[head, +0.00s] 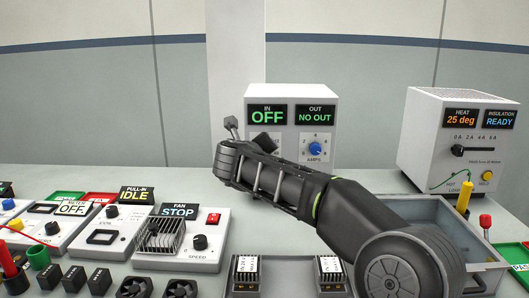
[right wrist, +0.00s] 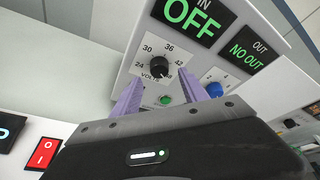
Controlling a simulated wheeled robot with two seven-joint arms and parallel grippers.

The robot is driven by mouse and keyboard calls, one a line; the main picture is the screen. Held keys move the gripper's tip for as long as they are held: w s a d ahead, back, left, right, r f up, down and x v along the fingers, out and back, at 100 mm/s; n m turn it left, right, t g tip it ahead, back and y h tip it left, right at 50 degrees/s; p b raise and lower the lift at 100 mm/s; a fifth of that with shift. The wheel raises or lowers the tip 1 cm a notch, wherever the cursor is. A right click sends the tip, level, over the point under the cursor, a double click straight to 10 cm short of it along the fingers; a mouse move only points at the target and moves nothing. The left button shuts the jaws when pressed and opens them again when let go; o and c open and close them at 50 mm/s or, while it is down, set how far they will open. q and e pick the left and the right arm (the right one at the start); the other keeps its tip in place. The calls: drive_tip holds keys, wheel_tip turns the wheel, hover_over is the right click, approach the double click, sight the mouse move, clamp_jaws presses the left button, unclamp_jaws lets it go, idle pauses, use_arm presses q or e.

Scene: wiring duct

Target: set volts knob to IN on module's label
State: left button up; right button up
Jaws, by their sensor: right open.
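The power supply (head: 290,100) stands at the back middle; its IN display reads OFF and its OUT display reads NO OUT. The black volts knob (right wrist: 160,67) shows in the right wrist view, on a white dial marked 24 to 48; I cannot tell its pointer setting for certain. My right gripper (right wrist: 163,88) is open and empty, its two purple fingers just short of the knob, apart from it. In the head view my right gripper (head: 246,132) hides the volts knob. Two labelled modules (head: 247,269) (head: 330,268) stand at the front; their print is too small to read. My left gripper is out of view.
A blue amps knob (head: 315,148) and a green button (right wrist: 165,99) are near the volts knob. A fan unit (head: 182,240) stands front left. A heat tester (head: 460,135) and a grey tray (head: 478,258) are at the right. My right forearm crosses the middle.

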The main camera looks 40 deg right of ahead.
drive_tip(key=shift+v, duration=2.05)
